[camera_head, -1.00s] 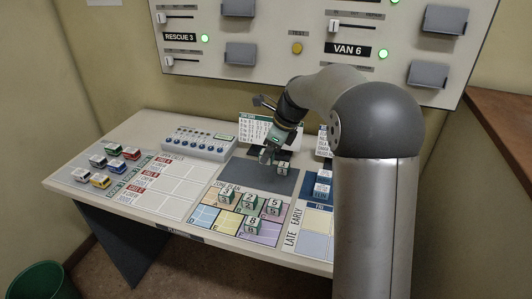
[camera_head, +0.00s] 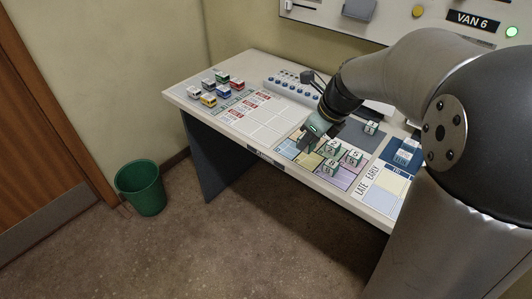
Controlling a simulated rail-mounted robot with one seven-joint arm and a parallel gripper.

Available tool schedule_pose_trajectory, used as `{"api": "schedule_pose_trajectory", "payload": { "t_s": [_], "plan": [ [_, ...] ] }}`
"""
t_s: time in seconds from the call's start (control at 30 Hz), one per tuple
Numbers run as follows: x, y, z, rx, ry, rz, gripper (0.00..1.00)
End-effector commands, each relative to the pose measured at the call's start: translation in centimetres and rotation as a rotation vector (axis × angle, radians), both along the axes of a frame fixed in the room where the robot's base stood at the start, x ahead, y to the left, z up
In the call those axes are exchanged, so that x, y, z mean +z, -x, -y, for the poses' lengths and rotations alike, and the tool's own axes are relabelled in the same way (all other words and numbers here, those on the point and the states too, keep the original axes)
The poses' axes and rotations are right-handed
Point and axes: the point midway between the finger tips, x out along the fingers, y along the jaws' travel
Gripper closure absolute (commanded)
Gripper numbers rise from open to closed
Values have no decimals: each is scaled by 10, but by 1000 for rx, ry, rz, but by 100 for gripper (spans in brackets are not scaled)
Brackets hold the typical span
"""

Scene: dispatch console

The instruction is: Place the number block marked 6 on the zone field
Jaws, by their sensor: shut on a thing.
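The zone field (camera_head: 345,178), a coloured grid on the console, lies at the front middle of the desk. Green-sided number blocks with white faces stand on it: one at the back (camera_head: 333,147), one at the right (camera_head: 353,157) and one at the front (camera_head: 329,168). Another number block (camera_head: 371,127) stands behind, on the dark grey pad. My gripper (camera_head: 307,144) is over the left part of the zone field, shut on a number block that its fingers largely hide. I cannot read a 6 on any block at this size.
Several toy vans (camera_head: 217,88) stand at the desk's left end. A green bin (camera_head: 141,187) stands on the floor. The white chart (camera_head: 262,118) left of the zone field is clear.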

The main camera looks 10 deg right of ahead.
Motion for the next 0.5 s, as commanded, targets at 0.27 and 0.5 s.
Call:
{"api": "schedule_pose_trajectory", "payload": {
  "t_s": [0.27, 0.5],
  "plan": [
    [-22, -45, -3, -11, -1, -4, 90],
    [-55, -99, -7, -10, -2, -5, 90]
  ]
}}
